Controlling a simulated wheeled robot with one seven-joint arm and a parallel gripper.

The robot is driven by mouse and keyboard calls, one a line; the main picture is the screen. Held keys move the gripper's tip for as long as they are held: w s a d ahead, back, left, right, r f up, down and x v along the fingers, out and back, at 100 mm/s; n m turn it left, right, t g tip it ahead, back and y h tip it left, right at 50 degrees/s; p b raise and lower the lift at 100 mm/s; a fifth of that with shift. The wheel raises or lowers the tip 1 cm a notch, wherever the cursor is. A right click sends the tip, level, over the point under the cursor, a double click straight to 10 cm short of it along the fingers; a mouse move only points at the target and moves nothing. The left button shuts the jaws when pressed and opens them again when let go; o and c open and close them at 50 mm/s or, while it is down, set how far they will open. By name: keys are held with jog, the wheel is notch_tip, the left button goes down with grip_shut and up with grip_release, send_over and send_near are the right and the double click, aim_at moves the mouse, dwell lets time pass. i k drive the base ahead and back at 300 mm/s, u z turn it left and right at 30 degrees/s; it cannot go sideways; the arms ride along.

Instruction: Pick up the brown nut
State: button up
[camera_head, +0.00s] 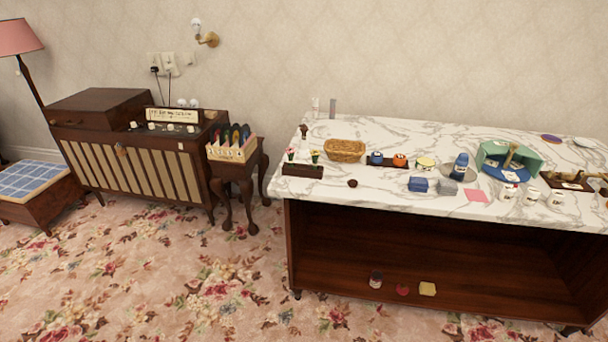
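A small dark brown, roundish thing, which looks like the brown nut (352,183), lies near the front edge of the white marble tabletop (386,205), left of the middle. It is too small to make out in detail. Bare marble surrounds it, and nothing touches it. My gripper is not in view.
A green box (525,153) stands farther right. Flowered carpet (200,290) is clear in front.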

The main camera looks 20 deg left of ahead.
aim_at(352, 184)
jog(key=u, duration=0.25)
jog(key=i, duration=0.95)
jog(key=u, duration=0.1)
